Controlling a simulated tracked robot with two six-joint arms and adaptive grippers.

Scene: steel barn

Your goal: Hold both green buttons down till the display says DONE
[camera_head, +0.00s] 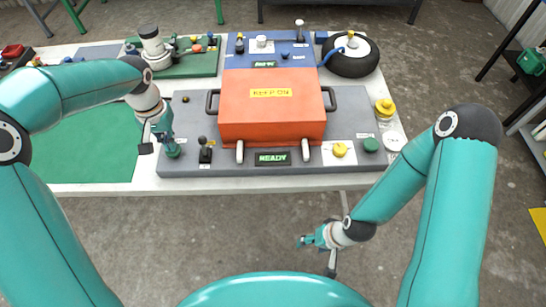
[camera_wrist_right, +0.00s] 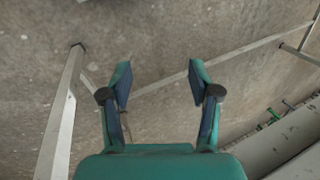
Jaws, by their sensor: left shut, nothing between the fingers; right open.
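The left green button (camera_head: 174,153) is at the front left of a grey panel (camera_head: 225,168). My left gripper (camera_head: 169,141) is shut and points down right at this button, covering part of it; I cannot tell whether it touches or presses it. The right green button (camera_head: 371,145) is at the panel's front right, uncovered. The display (camera_head: 272,157) at the front middle reads READY. My right gripper (camera_head: 304,241) is off the table's front edge, well away from the right button. In the right wrist view the gripper (camera_wrist_right: 161,75) is open and empty, over the floor.
A black lever (camera_head: 206,150) is close beside my left gripper. A yellow button (camera_head: 340,150) sits left of the right green button. A yellow knob (camera_head: 385,107) and a black wheel (camera_head: 350,62) are behind.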

